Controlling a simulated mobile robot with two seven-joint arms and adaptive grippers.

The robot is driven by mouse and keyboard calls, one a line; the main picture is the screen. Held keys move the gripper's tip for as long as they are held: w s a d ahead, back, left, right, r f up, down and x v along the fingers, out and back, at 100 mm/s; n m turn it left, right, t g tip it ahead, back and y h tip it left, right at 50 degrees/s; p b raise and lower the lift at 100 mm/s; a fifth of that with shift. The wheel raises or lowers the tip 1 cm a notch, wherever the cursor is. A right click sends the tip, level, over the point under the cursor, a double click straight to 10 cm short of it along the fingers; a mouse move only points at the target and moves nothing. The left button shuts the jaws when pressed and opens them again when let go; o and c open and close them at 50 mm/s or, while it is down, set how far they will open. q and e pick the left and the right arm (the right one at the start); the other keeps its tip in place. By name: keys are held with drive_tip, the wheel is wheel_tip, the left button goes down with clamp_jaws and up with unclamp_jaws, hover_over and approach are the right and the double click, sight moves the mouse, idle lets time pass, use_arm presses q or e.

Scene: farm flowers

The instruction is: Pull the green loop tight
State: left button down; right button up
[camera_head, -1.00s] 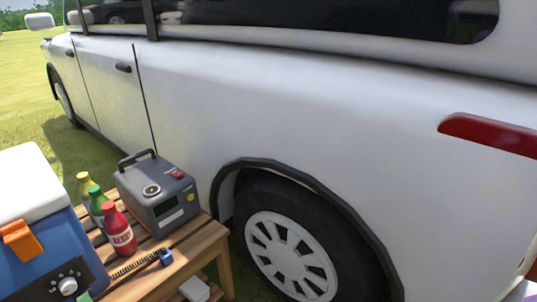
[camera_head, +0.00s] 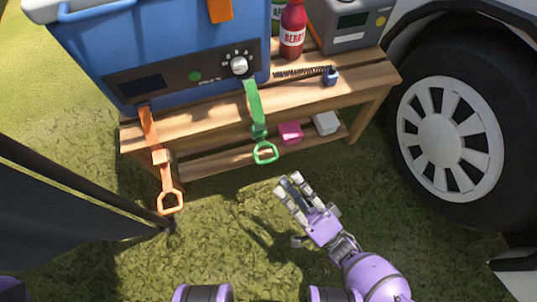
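A green strap (camera_head: 254,100) hangs from the front of the blue cooler (camera_head: 180,45) over the edge of a wooden bench. At its lower end is a green loop (camera_head: 265,153), hanging free below the bench top. My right gripper (camera_head: 288,188) is below and slightly right of the green loop, apart from it. Its fingers are spread and nothing shows between them. My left gripper is not in view.
An orange strap with an orange loop (camera_head: 170,202) hangs at the left of the wooden bench (camera_head: 215,117). A pink box (camera_head: 290,133) and a white box (camera_head: 326,123) sit on the lower shelf. A car wheel (camera_head: 445,140) stands at the right. Grass lies in front.

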drive_tip(key=b+x, duration=0.1)
drive_tip(key=x, duration=0.6)
drive_tip(key=shift+w+r, duration=0.1)
drive_tip(key=shift+r, duration=0.05)
clamp_jaws()
